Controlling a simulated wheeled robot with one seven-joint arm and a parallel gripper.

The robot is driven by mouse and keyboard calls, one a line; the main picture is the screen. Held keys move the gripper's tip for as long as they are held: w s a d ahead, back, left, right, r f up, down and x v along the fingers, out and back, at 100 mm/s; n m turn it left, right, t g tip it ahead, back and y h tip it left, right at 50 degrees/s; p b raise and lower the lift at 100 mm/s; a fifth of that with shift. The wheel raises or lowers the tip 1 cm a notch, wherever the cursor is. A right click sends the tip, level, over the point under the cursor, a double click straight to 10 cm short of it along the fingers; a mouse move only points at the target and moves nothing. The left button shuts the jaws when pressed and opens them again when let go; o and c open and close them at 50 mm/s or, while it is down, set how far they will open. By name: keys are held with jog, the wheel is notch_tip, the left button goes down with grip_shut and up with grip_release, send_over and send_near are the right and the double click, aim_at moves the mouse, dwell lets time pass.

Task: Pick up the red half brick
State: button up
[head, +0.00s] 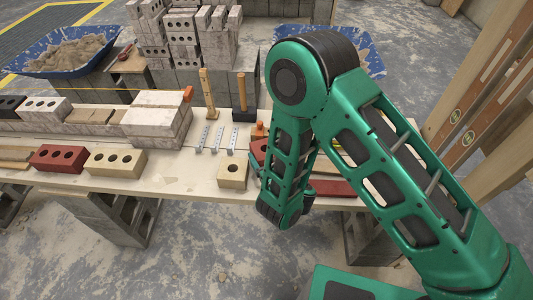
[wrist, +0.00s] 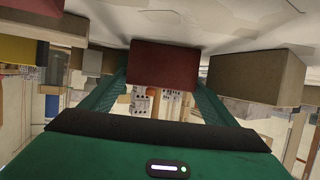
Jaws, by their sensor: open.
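The red half brick (wrist: 163,66) is in the upper middle of the wrist view, straight ahead of my gripper (wrist: 162,88). My gripper is open, with a green finger on each side of the brick's lower edge in the picture. The jaws hold nothing; whether the fingertips reach past the brick's near face I cannot tell. In the head view my green arm hides the gripper and most of that spot; a patch of red (head: 258,149) shows just left of the arm, and I cannot tell if it is the same brick.
A tan half brick (wrist: 262,76) stands close on the right in the wrist view; it also shows in the head view (head: 233,174). A long red brick (head: 57,158) and a cream brick (head: 115,161) lie left on the table (head: 190,180). Metal pieces and a mallet (head: 243,108) stand behind.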

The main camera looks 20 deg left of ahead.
aim_at(265, 149)
jog(key=shift+x, duration=1.65)
jog(key=shift+w+r, duration=0.1)
jog(key=shift+w, duration=0.05)
jog(key=c, duration=1.7)
